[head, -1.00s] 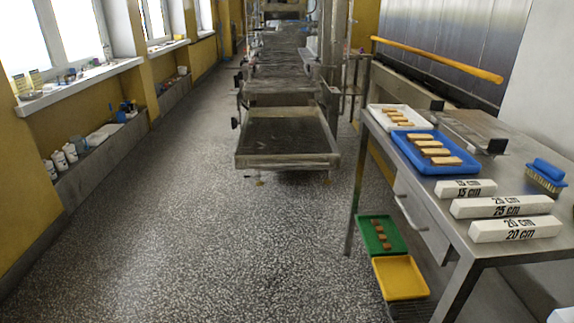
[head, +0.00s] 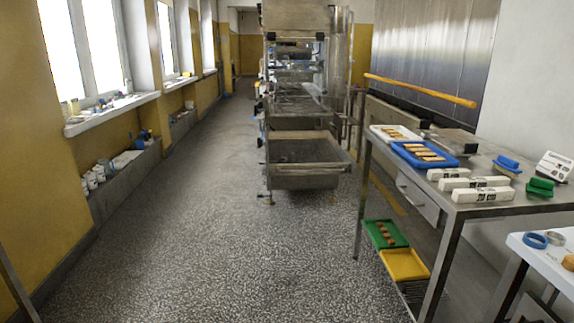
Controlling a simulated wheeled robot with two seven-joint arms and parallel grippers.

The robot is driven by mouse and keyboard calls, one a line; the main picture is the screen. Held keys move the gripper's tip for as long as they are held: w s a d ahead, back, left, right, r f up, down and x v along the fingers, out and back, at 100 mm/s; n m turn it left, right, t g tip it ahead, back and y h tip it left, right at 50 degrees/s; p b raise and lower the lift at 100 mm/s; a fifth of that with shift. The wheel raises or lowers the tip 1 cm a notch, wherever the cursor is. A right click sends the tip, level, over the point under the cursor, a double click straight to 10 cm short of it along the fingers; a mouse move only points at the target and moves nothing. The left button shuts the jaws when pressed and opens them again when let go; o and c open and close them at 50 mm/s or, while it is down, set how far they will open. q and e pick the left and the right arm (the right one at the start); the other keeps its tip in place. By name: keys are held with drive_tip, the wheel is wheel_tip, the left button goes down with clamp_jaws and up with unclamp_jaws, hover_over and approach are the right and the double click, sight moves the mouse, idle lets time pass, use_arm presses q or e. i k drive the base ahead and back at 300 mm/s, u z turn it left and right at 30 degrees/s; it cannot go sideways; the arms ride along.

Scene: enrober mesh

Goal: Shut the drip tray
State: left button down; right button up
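The drip tray (head: 305,178) is a grey metal tray with raised walls, low at the front of the enrober (head: 296,17) in the middle of the head view. It sticks out from under the machine towards me and seems pulled out. Its inside looks dark and empty. The mesh belt (head: 298,108) of the enrober lies above and behind it. Neither of my grippers is in view, and nothing is seen touching the tray.
A steel table (head: 478,205) on the right holds a blue tray (head: 440,160), white blocks and brushes. Green (head: 376,236) and yellow (head: 404,264) trays sit on its lower shelf. A white table (head: 545,255) stands at the lower right. The speckled floor (head: 220,230) before the tray is clear.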

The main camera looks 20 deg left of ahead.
sight(296, 152)
drive_tip(key=u, duration=0.7)
drive_tip(key=i, duration=2.55)
drive_tip(key=z, duration=1.2)
